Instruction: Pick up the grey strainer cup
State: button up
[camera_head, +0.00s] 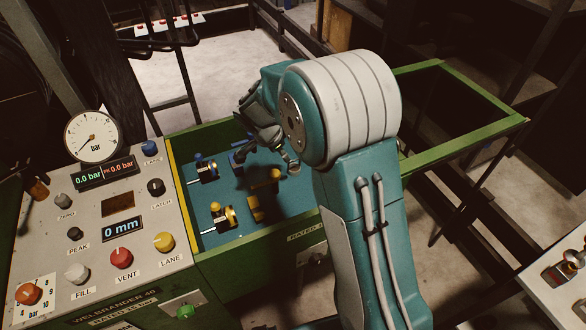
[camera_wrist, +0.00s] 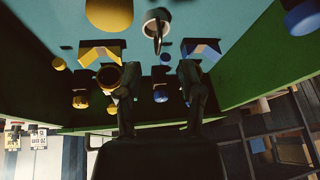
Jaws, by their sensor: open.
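A small grey cup with a pale rim and a dark inside (camera_wrist: 157,20) shows at the top middle of the wrist view, and I take it for the strainer cup. My gripper (camera_wrist: 158,76) is open in the wrist view, its two dark fingers apart with nothing held between them. The cup lies beyond the fingertips, roughly in line with the gap. In the head view my gripper (camera_head: 266,142) is dark and partly hidden by my arm, over the blue-green bed. I cannot clearly make out the cup there.
The bed has a green frame (camera_head: 228,247) and holds blue-knobbed fittings (camera_head: 203,170) and yellow-knobbed fittings (camera_head: 222,215). A yellow fitting (camera_wrist: 108,76) is close beside the left finger in the wrist view. A control panel with a gauge (camera_head: 91,136) stands at left.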

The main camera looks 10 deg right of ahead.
aim_at(289, 163)
jog(key=x, duration=0.8)
grip_shut()
